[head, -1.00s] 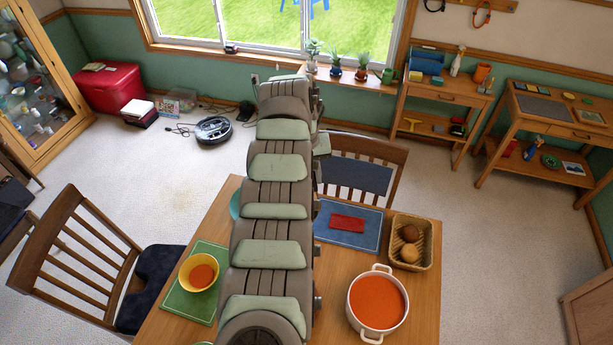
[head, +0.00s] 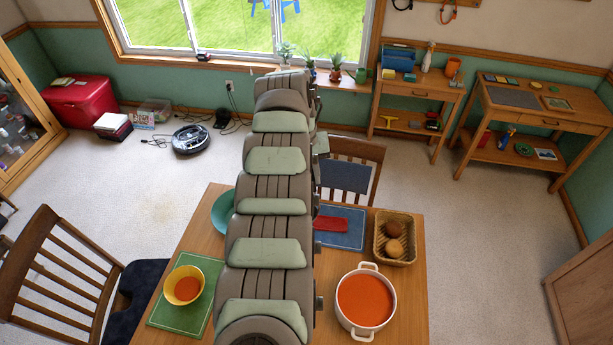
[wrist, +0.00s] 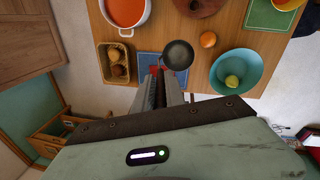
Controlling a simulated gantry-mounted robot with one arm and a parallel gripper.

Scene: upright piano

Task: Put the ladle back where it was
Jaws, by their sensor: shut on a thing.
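In the wrist view my gripper (wrist: 161,88) is shut on the ladle. The ladle's dark round bowl (wrist: 177,54) shows just beyond the fingers, above the table; its handle is mostly hidden by the fingers. The white pot (wrist: 148,15) of orange soup stands at the top left of that view, apart from the ladle. In the head view the pot (head: 340,318) is on the table, right of my arm. My arm hides the gripper and the ladle there.
On the table (head: 408,300) are a bread basket (head: 379,255), a red napkin (head: 330,224) on a blue placemat (head: 352,240), and a yellow bowl (head: 190,272) on a green placemat (head: 165,313). The wrist view shows a teal bowl (wrist: 250,85) and an orange (wrist: 208,39). Chairs flank the table.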

